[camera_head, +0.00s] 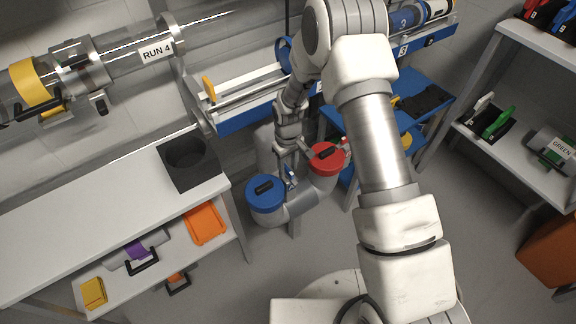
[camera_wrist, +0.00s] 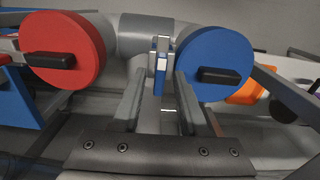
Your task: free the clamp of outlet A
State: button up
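Two pipe outlets stand side by side, one with a blue cap (camera_head: 266,195) and one with a red cap (camera_head: 326,158), each with a black handle. The wrist view shows the red cap (camera_wrist: 62,50) at left and the blue cap (camera_wrist: 214,64) at right. No letter A is readable on either. A small blue and white clamp lever (camera_head: 291,179) stands upright beside the blue cap. In the wrist view this lever (camera_wrist: 160,68) lines up between my open fingers. My gripper (camera_wrist: 160,88) looks empty; whether the fingertips reach around the lever cannot be told.
A grey pipe (camera_wrist: 145,35) joins the outlets behind. A white bench (camera_head: 95,220) with a black box (camera_head: 188,160) is at left. A blue stand (camera_head: 425,100) is at right of the outlets, with a white shelf (camera_head: 530,150) farther right. Open floor lies in front.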

notch_tip(320, 180, up, 18)
jog(key=p, duration=0.5)
jog(key=shift+f, duration=0.25)
dwell(0.3)
notch_tip(320, 180, up, 10)
jog(key=m+t, duration=0.1)
send_over(288, 169)
jog(key=s+d, duration=0.2)
jog(key=d, duration=0.2)
jog(key=s+d+r+m+t, duration=0.2)
jog(key=s+d+r, duration=0.3)
jog(key=r, duration=0.4)
jog(key=s+d+r+m+t, duration=0.1)
jog(key=s+d+r+m, duration=0.2)
jog(key=s, duration=0.6)
jog(key=s+d+r+m+t, duration=0.1)
jog(key=s+d+r+t, duration=0.1)
jog(key=s+r, duration=0.5)
notch_tip(288, 169, up, 14)
jog(key=s+p, duration=0.1)
jog(key=p, duration=1.5)
jog(key=shift+s, duration=0.3)
